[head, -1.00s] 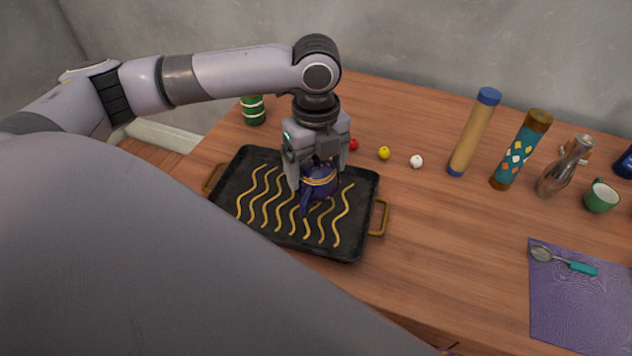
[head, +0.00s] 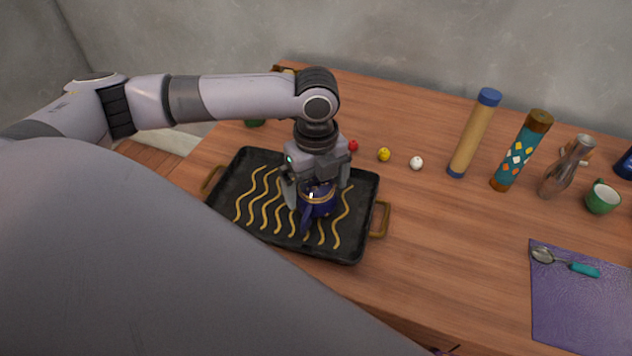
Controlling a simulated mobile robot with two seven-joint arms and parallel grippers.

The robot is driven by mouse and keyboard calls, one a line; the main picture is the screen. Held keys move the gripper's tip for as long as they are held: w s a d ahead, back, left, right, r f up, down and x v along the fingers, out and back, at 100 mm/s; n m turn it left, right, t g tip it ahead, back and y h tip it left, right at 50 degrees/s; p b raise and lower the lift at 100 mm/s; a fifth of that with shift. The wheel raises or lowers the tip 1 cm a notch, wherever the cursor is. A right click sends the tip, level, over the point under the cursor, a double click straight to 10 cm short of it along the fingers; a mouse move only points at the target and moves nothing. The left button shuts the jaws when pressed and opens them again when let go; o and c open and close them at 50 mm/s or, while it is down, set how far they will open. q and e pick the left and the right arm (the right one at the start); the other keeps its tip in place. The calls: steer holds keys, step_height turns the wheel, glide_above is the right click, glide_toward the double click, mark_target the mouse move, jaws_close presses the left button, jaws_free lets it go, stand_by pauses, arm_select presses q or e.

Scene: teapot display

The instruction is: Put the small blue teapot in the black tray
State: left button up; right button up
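The small blue teapot (head: 316,204), dark blue with a gold band, is over the right half of the black tray (head: 232,185). The tray has gold wavy lines and brass handles. My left gripper (head: 318,190) points down from above with a finger on each side of the teapot and is shut on it. The teapot looks upright and at or close to the tray floor; I cannot tell whether its base touches. The gripper hides its top. My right gripper is not in view.
Red (head: 353,145), yellow (head: 384,154) and white (head: 416,163) balls lie behind the tray. The table right of the tray is clear.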

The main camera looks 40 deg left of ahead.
arm_select(q)
steer(key=shift+r, duration=0.1)
step_height(320, 180, up, 12)
steer(key=shift+f+p, duration=0.2)
steer(key=shift+p, duration=0.65)
steer(key=shift+r, duration=0.25)
steer(key=shift+s, duration=0.1)
